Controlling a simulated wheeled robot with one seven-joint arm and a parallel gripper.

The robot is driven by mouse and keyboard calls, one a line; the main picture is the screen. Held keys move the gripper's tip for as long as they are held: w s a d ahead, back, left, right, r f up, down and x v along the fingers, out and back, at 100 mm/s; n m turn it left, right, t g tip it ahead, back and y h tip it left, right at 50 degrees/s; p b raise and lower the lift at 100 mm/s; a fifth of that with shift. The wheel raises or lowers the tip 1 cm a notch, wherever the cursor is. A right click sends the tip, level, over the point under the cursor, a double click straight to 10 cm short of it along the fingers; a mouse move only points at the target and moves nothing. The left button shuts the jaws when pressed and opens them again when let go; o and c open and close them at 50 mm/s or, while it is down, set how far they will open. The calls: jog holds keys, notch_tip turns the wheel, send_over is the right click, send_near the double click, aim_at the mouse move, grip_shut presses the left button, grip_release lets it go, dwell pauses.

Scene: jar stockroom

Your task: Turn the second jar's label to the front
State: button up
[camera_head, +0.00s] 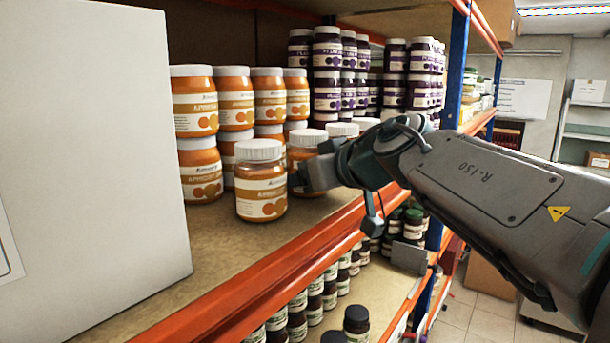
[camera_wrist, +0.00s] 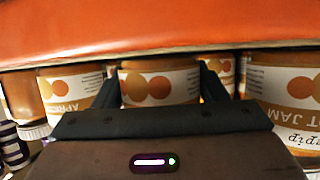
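The second jar is an orange apricot jam jar (camera_head: 307,150) with a white lid and a cream label, in the front row on the upper shelf. My gripper (camera_head: 322,172) reaches in from the right and covers part of its front. In the wrist view, which is upside down, the jar (camera_wrist: 158,86) stands between my two fingers, one close at each side. I cannot tell whether they press on it. Two orange circles on its label face the wrist camera. The first jar (camera_head: 261,190) stands nearer the head camera, its name and circles showing.
More apricot jars (camera_head: 198,112) are stacked behind, and plum jars (camera_head: 329,75) stand farther along. A large white box (camera_head: 100,150) blocks the left. The shelf's orange front edge (camera_head: 270,265) runs below my gripper. Neighbouring jars stand close to both fingers.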

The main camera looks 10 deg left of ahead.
jog(key=o, duration=0.5)
jog(key=shift+f, duration=0.15)
jog(key=shift+d, duration=0.1)
jog(key=b+v, duration=0.1)
jog(key=v, duration=1.2)
jog(key=shift+s+d+r, duration=0.2)
jog(key=shift+d+r, duration=0.05)
jog(key=shift+r, duration=0.1)
